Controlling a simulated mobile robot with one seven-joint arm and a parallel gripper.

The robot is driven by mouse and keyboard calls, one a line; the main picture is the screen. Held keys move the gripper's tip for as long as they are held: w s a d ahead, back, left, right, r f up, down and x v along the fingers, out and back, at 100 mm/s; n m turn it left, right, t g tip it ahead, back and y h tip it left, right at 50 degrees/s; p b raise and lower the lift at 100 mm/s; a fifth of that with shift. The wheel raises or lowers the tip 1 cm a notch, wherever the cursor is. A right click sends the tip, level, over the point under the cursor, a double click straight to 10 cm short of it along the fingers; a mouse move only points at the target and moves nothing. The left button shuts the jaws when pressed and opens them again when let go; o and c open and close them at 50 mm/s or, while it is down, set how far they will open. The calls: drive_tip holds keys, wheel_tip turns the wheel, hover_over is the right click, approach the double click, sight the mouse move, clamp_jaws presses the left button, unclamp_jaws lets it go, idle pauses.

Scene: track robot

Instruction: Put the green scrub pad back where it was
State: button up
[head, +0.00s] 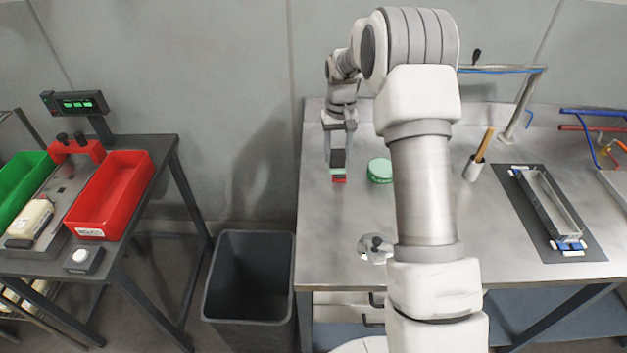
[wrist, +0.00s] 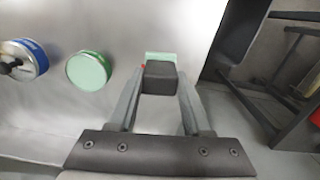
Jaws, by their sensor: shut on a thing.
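My gripper (head: 339,151) is above the left part of the steel table, its fingers on either side of a dark block (head: 338,158). In the wrist view my gripper (wrist: 161,80) is shut on this block (wrist: 160,77). A pale green layer (head: 337,171), which looks like the green scrub pad, shows at the block's lower end, and beyond it in the wrist view (wrist: 160,55). A small red patch (head: 340,180) shows just below the green. I cannot tell whether the pad touches the red thing or the table.
A round green tin (head: 380,170) stands close to the right of my gripper. A round container with a dark knob (head: 375,248) stands nearer the front. A brush holder (head: 473,170) and black mat (head: 583,240) are farther right. A dark bin (head: 214,290) stands left of the table.

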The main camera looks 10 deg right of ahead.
drive_tip(key=w+d+r+m+b, duration=0.1)
drive_tip(key=w+d+r+b, duration=0.1)
drive_tip(key=w+d, duration=0.55)
drive_tip(key=shift+s+a+f+p, duration=0.1)
drive_tip(key=shift+a+f+p, duration=0.1)
drive_tip(key=shift+a+f, duration=1.75)
drive_tip(key=shift+s+a+f+p, duration=0.1)
drive_tip(key=shift+a+f+p, duration=0.15)
drive_tip(key=shift+a+f, duration=1.7)
drive_tip(key=shift+s+a+f+p, duration=0.1)
drive_tip(key=shift+a+f+p, duration=0.1)
drive_tip(key=shift+a+f, duration=1.75)
drive_tip(key=shift+a+r, duration=0.3)
drive_tip(key=shift+r, duration=0.05)
drive_tip(key=shift+f, duration=0.15)
drive_tip(key=o, duration=1.2)
